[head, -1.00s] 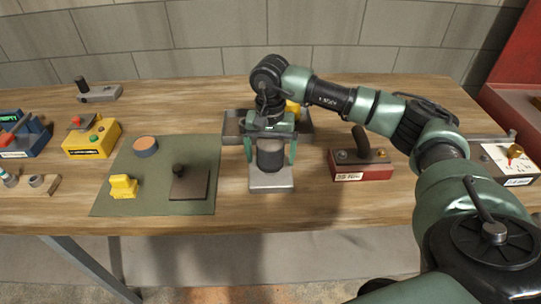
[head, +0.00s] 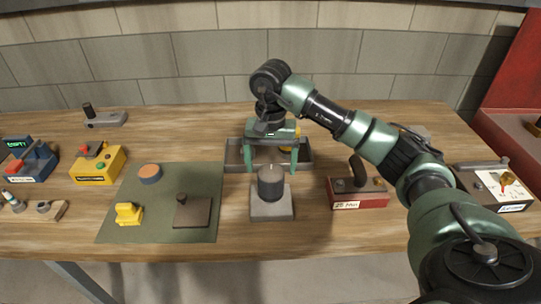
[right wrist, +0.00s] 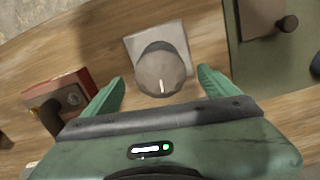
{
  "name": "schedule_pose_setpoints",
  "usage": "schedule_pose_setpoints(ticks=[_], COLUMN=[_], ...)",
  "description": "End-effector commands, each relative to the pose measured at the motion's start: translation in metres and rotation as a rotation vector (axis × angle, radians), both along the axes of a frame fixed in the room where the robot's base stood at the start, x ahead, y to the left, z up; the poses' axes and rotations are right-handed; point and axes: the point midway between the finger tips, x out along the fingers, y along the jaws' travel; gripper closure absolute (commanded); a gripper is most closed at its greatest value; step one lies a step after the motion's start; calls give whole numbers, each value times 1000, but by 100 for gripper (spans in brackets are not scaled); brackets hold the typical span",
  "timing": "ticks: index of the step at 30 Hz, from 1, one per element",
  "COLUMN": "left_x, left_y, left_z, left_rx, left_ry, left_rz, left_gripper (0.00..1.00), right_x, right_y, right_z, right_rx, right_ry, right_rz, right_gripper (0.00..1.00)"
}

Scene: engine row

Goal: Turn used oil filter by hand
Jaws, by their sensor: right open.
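The used oil filter (head: 271,184) is a dark grey cylinder standing upright on a square light-grey block (head: 272,209) on the bench. It also shows in the right wrist view (right wrist: 164,74), with a short white mark on its top. My right gripper (head: 271,167) is open and empty, pointing down just above and behind the filter. In the right wrist view its green fingers (right wrist: 161,84) spread wider than the filter, with a gap on both sides. My left gripper is in no view.
A grey tray (head: 233,156) lies behind the filter, partly hidden by my gripper. A red block with a black lever (head: 358,198) stands to the right. A green mat (head: 150,226) with a yellow piece (head: 128,214) and a brown plate (head: 193,213) lies left.

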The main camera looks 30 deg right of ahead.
Motion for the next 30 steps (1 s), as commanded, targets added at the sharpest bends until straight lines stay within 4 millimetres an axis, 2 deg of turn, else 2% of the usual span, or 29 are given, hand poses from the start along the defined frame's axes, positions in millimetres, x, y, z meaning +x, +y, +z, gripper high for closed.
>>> schedule_pose_setpoints(ticks=[6, 12, 23, 26, 30], left_x=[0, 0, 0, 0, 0], left_y=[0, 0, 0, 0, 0], left_z=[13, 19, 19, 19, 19], left_rx=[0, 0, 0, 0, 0], left_ry=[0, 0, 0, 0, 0], left_rz=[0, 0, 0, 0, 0], left_gripper=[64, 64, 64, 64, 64], right_x=[-1, 0, 0, 0, 0], right_y=[1, 1, 0, 0, 0], right_z=[-34, -56, -63, -63, -63], right_rx=[2, 1, 1, 1, 1], right_ry=[4, 2, -1, -1, -1], right_rz=[0, 0, 1, 1, 1], right_gripper=[11, 11, 11, 36, 75])
